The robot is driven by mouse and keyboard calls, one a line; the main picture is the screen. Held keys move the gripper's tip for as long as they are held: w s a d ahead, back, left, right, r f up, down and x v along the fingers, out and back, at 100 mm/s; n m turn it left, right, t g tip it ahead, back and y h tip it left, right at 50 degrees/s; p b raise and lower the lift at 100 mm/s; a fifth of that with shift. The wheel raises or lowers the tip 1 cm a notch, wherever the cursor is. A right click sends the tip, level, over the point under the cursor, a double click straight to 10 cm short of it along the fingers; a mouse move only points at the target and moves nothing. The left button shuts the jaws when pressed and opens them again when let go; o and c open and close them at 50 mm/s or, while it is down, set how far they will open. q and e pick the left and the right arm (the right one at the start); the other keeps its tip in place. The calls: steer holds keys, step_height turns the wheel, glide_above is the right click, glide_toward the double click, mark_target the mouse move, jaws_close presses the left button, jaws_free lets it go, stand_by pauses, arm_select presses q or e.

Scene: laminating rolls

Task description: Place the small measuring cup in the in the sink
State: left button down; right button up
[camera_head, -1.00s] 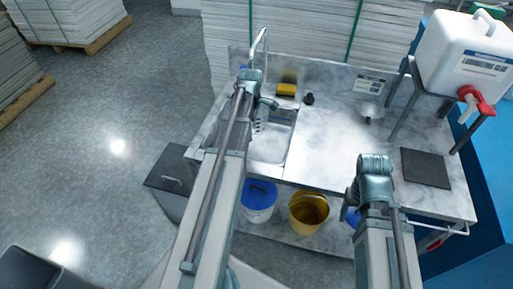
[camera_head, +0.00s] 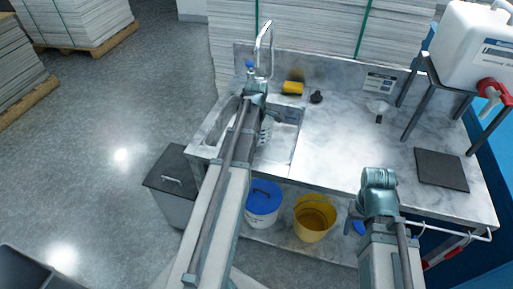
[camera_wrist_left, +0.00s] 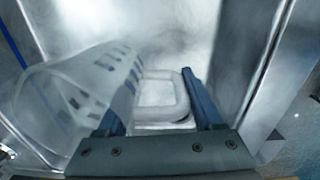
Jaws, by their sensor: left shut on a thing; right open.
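The small measuring cup (camera_wrist_left: 85,85) is translucent with dark markings. In the left wrist view it lies tilted to the left, its pale handle (camera_wrist_left: 160,95) between the fingers. My left gripper (camera_wrist_left: 168,115) is shut on that handle. In the head view the cup (camera_head: 266,130) shows beside my left gripper (camera_head: 266,113), over the sink. The metal sink (camera_head: 280,143) is set in the left of the counter; my left arm hides part of it. I cannot tell whether the cup touches the sink's bottom. My right gripper (camera_head: 351,217) is open and empty by the counter's front edge.
A tall faucet (camera_head: 270,42) stands behind the sink. A yellow sponge (camera_head: 292,87) and a dark small object (camera_head: 316,97) lie behind it. A funnel (camera_head: 380,108), a dark mat (camera_head: 441,169) and a white canister (camera_head: 480,45) are to the right. The counter's middle is clear.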

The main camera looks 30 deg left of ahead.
arm_select(q)
steer(key=shift+f+b, duration=0.7)
steer(key=shift+f, duration=0.5)
arm_select(e)
steer(key=shift+f, duration=1.2)
steer(key=shift+f, duration=0.1)
arm_select(q)
steer(key=shift+f, duration=0.2)
steer(key=shift+c, duration=0.2)
jaws_free()
steer(key=shift+r, duration=0.2)
step_height(320, 180, up, 12)
steer(key=p, duration=1.2)
steer(key=shift+s+r, duration=0.1)
arm_select(e)
step_height(320, 180, up, 12)
arm_select(q)
steer(key=shift+d, duration=0.1)
